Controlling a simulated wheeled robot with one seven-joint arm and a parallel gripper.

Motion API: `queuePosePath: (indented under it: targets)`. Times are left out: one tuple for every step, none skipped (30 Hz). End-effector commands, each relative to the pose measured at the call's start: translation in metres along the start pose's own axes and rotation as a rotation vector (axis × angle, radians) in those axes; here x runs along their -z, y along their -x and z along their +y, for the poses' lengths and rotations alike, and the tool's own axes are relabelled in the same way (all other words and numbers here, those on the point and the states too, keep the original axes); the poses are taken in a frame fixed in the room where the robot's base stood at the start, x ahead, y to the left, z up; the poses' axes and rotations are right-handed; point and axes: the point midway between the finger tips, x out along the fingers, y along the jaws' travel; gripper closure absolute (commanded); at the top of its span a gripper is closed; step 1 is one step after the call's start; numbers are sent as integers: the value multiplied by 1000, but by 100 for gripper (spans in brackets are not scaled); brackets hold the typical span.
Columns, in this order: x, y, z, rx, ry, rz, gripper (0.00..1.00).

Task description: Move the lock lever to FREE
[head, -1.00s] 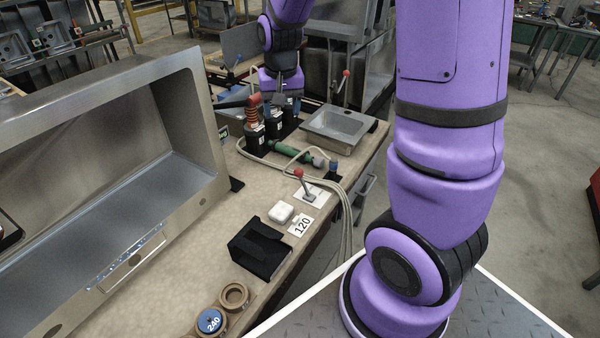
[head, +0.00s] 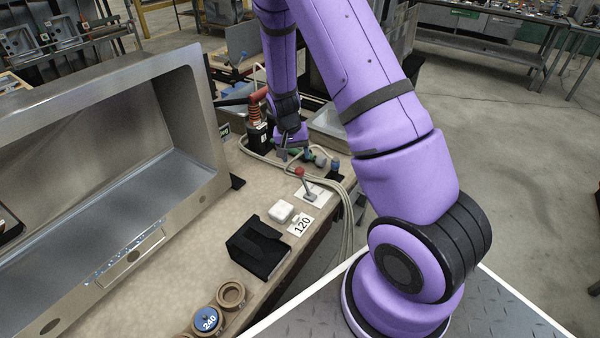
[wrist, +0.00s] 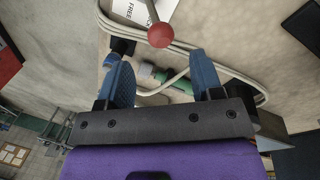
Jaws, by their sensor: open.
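The lock lever (head: 307,184) has a red ball knob and a grey stem, and stands on a small white plate on the bench. In the wrist view its red knob (wrist: 161,34) shows just beyond the fingertips, beside a white label (wrist: 145,10) reading FREE. My gripper (head: 284,154) is behind the lever in the head view, above the green-handled tool. In the wrist view my gripper (wrist: 156,66) has its two blue fingers apart with nothing held. The knob is not between them. The lever's base is hidden in the wrist view.
A green-handled tool (wrist: 178,82) and pale hoses (head: 345,205) lie close to the lever. A large steel sink (head: 150,200) stands left.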

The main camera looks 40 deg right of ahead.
Motion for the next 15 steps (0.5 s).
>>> queuePosePath:
  targets:
    - [0, -10, 1, -2, -1, -3, 40]
    - [-1, -16, 1, -2, -1, -4, 40]
    - [-1, -24, 0, -2, 0, -4, 40]
    - [-1, -29, 0, -1, 0, -3, 40]
    - [-1, -34, 0, -2, 0, -4, 40]
    - [0, -41, 0, -2, 0, -3, 40]
    - [0, -46, 1, -2, 0, -3, 40]
    - [-1, -50, 1, -2, 0, -4, 40]
    - [-1, -56, 1, -1, 0, -2, 40]
    - [0, -60, 0, -1, 0, -2, 40]
    - [0, -63, 0, -1, 1, -2, 40]
    - [0, -67, 0, -1, 1, -2, 40]
    - [0, -70, 0, 0, 1, -1, 40]
    - [0, -72, 0, 0, 1, 0, 40]
    - [0, -74, 0, 0, 1, 0, 40]
